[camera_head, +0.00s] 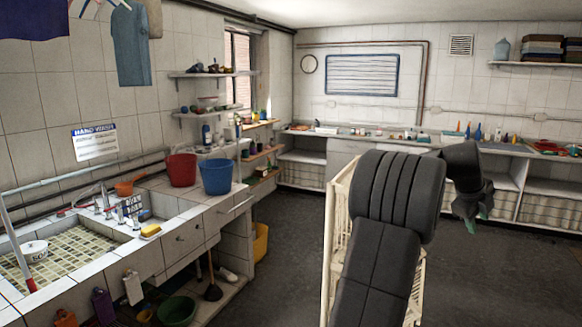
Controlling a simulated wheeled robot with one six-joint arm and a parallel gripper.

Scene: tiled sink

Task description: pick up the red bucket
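The red bucket (181,170) stands upright on the tiled counter to the right of the sink, against the back wall. A blue bucket (215,178) stands close to its right, nearer the counter's end. My dark arm rises at the right of centre and bends over to the right. My gripper (474,208) hangs downward at its end, far to the right of the red bucket and apart from it.
A tiled sink (75,258) lies left of the buckets, with a yellow sponge (150,230) on its edge. An orange pan (128,187) lies behind the sink. Loaded wall shelves (212,112) hang above the buckets. A cream rack (341,215) stands behind my arm. Dark floor (280,270) is clear between.

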